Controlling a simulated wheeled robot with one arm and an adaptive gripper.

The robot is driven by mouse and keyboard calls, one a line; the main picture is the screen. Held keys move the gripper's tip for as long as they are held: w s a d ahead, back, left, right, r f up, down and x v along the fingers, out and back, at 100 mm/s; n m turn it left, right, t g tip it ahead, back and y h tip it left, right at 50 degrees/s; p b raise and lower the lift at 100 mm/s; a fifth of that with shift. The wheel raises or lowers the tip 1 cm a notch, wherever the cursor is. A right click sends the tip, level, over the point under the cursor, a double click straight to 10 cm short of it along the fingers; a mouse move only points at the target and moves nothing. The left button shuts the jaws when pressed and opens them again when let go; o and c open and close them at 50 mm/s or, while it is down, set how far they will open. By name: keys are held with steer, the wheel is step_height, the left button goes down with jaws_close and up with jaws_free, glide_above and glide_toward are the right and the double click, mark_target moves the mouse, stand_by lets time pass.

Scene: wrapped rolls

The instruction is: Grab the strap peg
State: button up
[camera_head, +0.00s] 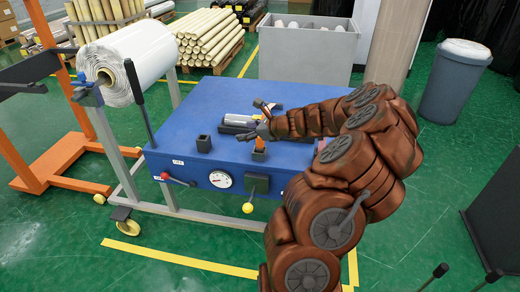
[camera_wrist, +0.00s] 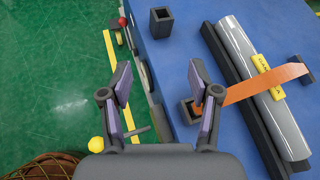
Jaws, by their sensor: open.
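An orange strap (camera_wrist: 262,84) crosses a grey roll (camera_wrist: 262,92) on the blue table. Its near end meets a small dark square block (camera_wrist: 184,112), likely the strap peg, which also shows below my gripper in the head view (camera_head: 258,156). My gripper (camera_wrist: 158,80) is open and empty above the table's edge. In the head view my gripper (camera_head: 254,122) hangs over the table, partly hiding the roll.
The blue table (camera_head: 190,115) bears an upright black square tube (camera_head: 203,144), also in the wrist view (camera_wrist: 161,22). A gauge (camera_head: 221,180), a red-knobbed lever (camera_head: 165,176) and a yellow knob (camera_head: 248,208) line its front.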

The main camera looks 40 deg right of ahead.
mark_target(260, 146)
steer(key=s+d+f+m+h, duration=0.25)
steer(key=d+f+m, duration=0.2)
steer(key=d, duration=0.35)
steer(key=shift+s+d+f+x, duration=0.1)
steer(key=shift+d+f+x, duration=0.05)
steer(key=shift+x, duration=1.05)
steer(key=shift+s+d+f+x, duration=0.1)
steer(key=shift+d+x, duration=0.05)
steer(key=shift+x, duration=1)
steer(key=shift+d+f+x, duration=0.15)
steer(key=shift+d+x, duration=0.05)
steer(key=shift+x, duration=1)
steer(key=shift+c, duration=0.4)
jaws_close()
